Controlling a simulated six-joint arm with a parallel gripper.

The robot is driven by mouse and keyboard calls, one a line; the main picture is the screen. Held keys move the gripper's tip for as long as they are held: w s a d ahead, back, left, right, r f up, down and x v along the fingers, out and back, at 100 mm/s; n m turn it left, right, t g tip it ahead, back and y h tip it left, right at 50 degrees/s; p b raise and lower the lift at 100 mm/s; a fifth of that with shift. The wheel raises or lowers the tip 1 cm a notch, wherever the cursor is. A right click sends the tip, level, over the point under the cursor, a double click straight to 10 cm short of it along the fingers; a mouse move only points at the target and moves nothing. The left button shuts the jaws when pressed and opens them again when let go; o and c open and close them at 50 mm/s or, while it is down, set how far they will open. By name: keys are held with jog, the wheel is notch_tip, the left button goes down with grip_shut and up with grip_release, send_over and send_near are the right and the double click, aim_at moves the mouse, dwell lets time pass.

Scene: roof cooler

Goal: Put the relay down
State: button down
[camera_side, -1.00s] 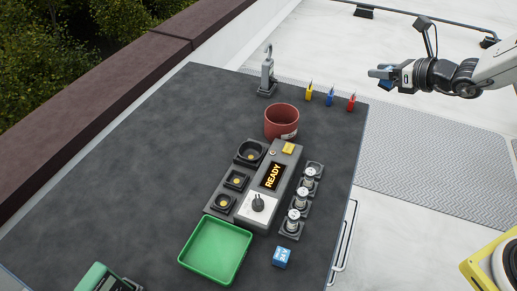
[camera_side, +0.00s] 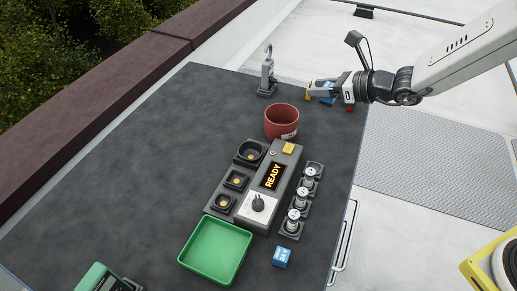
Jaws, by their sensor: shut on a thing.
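My gripper (camera_side: 318,90) is at the far right end of the dark worktop, right of the red-brown pot. It is shut on a small blue relay (camera_side: 327,86), mostly hidden by the fingers. I cannot tell how far the relay is above the surface. Another blue block marked 24V (camera_side: 282,257) sits on the worktop, right of the green tray and below the column of sockets.
A red-brown pot (camera_side: 281,121), a grey clamp-like stand (camera_side: 267,75), a control box reading READY (camera_side: 262,190), a green tray (camera_side: 216,250) and metal cylinders in sockets (camera_side: 300,205) stand on the worktop (camera_side: 130,170). Its left half is mostly clear. Small coloured tools stand behind my gripper.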

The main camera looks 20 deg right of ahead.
jog(key=s+a+f+n+g+y, duration=0.2)
jog(key=s+a+f, duration=0.1)
jog(key=a, duration=0.5)
jog(key=s+a+f+n+g+y, duration=0.1)
jog(key=s+a+f+n+g, duration=0.15)
jog(key=a, duration=0.65)
jog(key=s+a+f+n+g+y, duration=0.1)
jog(key=s+a+f+n+y, duration=0.15)
jog(key=a, duration=0.55)
send_over(186, 191)
jog(key=s+d, duration=0.1)
jog(key=shift+m+h, duration=0.4)
jog(key=shift+h, duration=0.05)
notch_tip(186, 191, down, 9)
jog(key=shift+s+r, duration=0.1)
jog(key=shift+s, duration=0.05)
jog(key=shift+w+a+f, duration=0.45)
jog(key=shift+w+f, duration=0.15)
jog(key=shift+f, duration=0.15)
jog(key=shift+f, duration=0.15)
jog(key=shift+w+a+f, duration=0.1)
jog(key=shift+w+f, duration=0.05)
jog(key=shift+f, duration=1.45)
jog(key=shift+f, duration=0.15)
